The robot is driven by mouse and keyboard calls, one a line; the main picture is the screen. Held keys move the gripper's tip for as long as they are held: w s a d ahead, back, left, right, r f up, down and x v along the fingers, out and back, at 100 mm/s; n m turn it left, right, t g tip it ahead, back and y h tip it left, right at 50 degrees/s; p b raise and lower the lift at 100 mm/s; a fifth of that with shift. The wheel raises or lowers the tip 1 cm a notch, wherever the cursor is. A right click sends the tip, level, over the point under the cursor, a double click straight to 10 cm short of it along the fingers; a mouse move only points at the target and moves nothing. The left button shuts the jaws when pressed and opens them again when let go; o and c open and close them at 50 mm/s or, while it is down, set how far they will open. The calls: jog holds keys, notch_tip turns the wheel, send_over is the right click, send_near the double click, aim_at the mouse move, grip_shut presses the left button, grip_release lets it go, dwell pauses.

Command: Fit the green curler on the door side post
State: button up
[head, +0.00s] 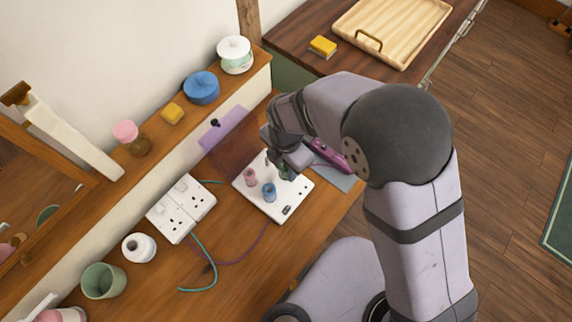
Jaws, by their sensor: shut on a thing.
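My gripper (284,168) is shut over the far right part of a white heater base (266,208). A small bit of the green curler (286,174) shows at its fingertips; the rest is hidden by the fingers. A pink curler (250,178) and a blue curler (269,192) stand upright on the base, left of and nearer than my gripper. The post under the green curler is hidden, so I cannot tell whether the curler is around it or above it.
A purple tool (330,156) lies on a grey mat right of the base, close to my arm. White socket blocks (181,208) with cables, a white jar (139,248) and a green cup (104,281) stand left.

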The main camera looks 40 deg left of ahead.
jog(key=shift+f+b, duration=1)
jog(key=shift+f, duration=0.8)
dwell(1.3)
jog(key=o, duration=1.1)
jog(key=shift+r+b, duration=0.65)
jog(key=shift+r, duration=3.05)
jog(key=shift+d, duration=0.1)
